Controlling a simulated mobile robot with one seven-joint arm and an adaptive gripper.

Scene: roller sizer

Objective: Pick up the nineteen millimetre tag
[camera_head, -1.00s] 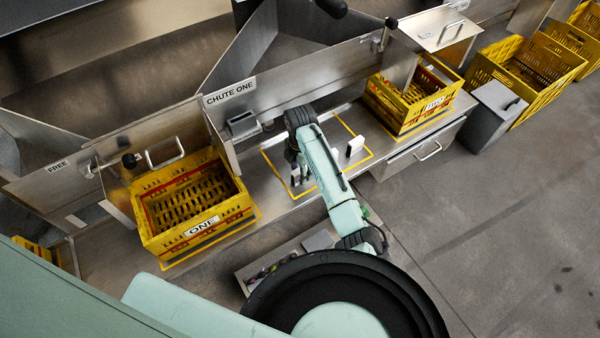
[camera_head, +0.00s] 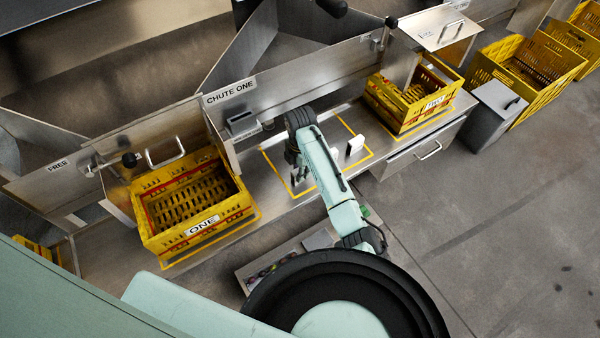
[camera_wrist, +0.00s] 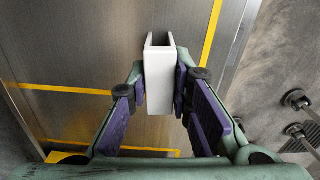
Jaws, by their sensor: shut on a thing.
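A white U-shaped piece (camera_wrist: 158,85) stands between the two fingers of my gripper (camera_wrist: 160,90) in the wrist view. The fingers, with purple pads, are shut on its two sides. No size marking shows on it, so I cannot tell whether it is the nineteen millimetre tag. In the head view my gripper (camera_head: 301,167) is low over the yellow-outlined part of the bench, and my arm partly hides what it holds. Another small white piece (camera_head: 355,146) stands on the bench to the right of my arm.
Yellow crate ONE (camera_head: 203,228) stands left of my gripper; another yellow crate (camera_head: 405,115) stands to the right. The steel panel labelled CHUTE ONE (camera_head: 230,92) rises behind. A tray with small coloured things (camera_head: 268,270) lies in front. Yellow lines (camera_head: 270,166) mark the bench.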

